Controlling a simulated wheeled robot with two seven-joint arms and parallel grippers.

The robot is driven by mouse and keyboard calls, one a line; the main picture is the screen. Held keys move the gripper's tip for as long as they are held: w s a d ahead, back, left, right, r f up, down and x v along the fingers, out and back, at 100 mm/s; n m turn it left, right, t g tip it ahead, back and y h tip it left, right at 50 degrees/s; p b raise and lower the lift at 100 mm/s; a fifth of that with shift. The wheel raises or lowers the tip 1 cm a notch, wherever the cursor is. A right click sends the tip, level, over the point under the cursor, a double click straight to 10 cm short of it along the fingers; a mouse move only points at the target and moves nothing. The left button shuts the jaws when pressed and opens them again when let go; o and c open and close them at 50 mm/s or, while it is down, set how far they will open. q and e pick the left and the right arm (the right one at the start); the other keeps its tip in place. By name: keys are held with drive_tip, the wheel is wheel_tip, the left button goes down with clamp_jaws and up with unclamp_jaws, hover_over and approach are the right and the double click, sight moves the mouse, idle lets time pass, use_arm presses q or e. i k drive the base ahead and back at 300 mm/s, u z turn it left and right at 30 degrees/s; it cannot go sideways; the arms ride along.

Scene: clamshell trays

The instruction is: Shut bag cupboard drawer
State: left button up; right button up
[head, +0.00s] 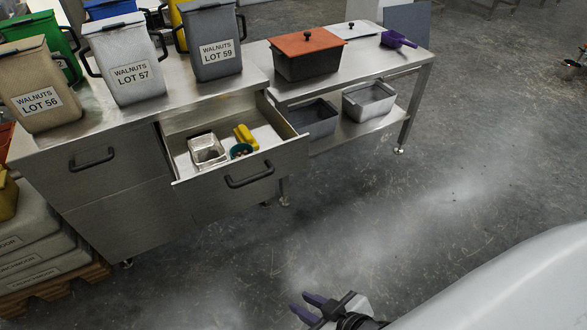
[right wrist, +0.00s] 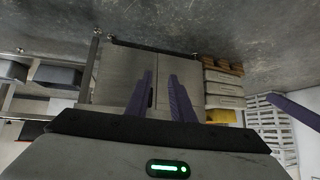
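The steel bag cupboard (head: 120,220) stands at left under the bench top. Its upper right drawer (head: 285,160) is pulled well out, with a dark bar handle (head: 250,176) on its front. Inside lie a small metal tin, a yellow object and a green round item. My right gripper (head: 308,305) is at the bottom of the head view, over the floor, well apart from the drawer. Its purple fingers are apart and empty. In the right wrist view the gripper (right wrist: 160,85) points toward the cupboard front (right wrist: 120,75), which appears upside down. My left gripper is not seen in the head view.
Walnut bins (head: 130,62) stand on the bench top. A lower table (head: 350,60) at right carries a red-lidded box (head: 308,55), with tubs on its shelf. Stacked sacks on a pallet (head: 50,300) stand at lower left. The floor before the drawer is clear.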

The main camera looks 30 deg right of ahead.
sight(282, 152)
drive_tip(key=z, duration=0.45)
drive_tip(key=i, duration=1)
